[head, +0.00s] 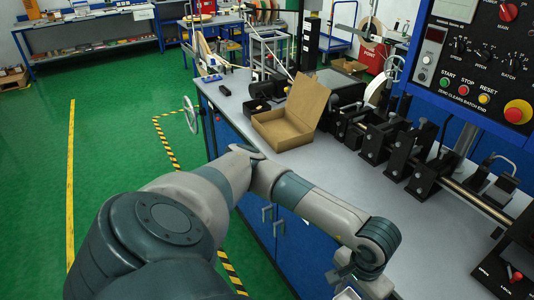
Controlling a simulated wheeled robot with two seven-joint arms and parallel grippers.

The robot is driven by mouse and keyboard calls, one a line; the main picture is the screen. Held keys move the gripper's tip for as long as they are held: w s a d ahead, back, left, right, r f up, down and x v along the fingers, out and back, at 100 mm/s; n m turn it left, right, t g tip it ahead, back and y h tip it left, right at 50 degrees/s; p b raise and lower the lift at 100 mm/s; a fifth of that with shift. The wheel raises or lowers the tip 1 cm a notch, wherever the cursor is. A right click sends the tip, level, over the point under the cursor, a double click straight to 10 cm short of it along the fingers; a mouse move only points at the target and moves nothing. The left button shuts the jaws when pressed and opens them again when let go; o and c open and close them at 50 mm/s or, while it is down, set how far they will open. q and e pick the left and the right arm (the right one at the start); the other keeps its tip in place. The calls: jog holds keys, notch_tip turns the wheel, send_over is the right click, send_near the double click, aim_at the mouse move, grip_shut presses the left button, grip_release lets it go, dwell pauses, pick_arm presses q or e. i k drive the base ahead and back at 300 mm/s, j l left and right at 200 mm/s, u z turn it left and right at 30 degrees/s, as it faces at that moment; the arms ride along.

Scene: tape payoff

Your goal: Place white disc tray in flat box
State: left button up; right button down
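The flat box (284,126) is brown cardboard. It stands open on the grey bench top with its lid raised at the back right, and the inside that shows looks empty. My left arm comes in from the bottom left and bends over the bench's front edge. Its wrist end, with part of the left gripper (345,276), is at the bottom edge of the head view, well in front of the box. The fingertips are cut off or hidden. A small pale edge shows beside it, too little to identify. I cannot clearly make out the white disc tray. My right gripper is not in view.
Black machine blocks and rollers (398,142) line the bench right of the box. A blue control panel (478,62) hangs at the upper right. Small black items (257,107) lie left of the box. The grey bench top (350,185) in front is clear.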

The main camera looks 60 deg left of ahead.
aim_at(279, 139)
jog(key=j, duration=0.5)
jog(key=i+j, duration=0.1)
jog(key=j, duration=0.4)
jog(key=i+j+u, duration=0.1)
jog(key=j, duration=0.9)
jog(key=i+j, duration=0.15)
jog(key=j, duration=0.35)
jog(key=j+u, duration=0.1)
jog(key=j, duration=0.4)
jog(key=i, duration=0.05)
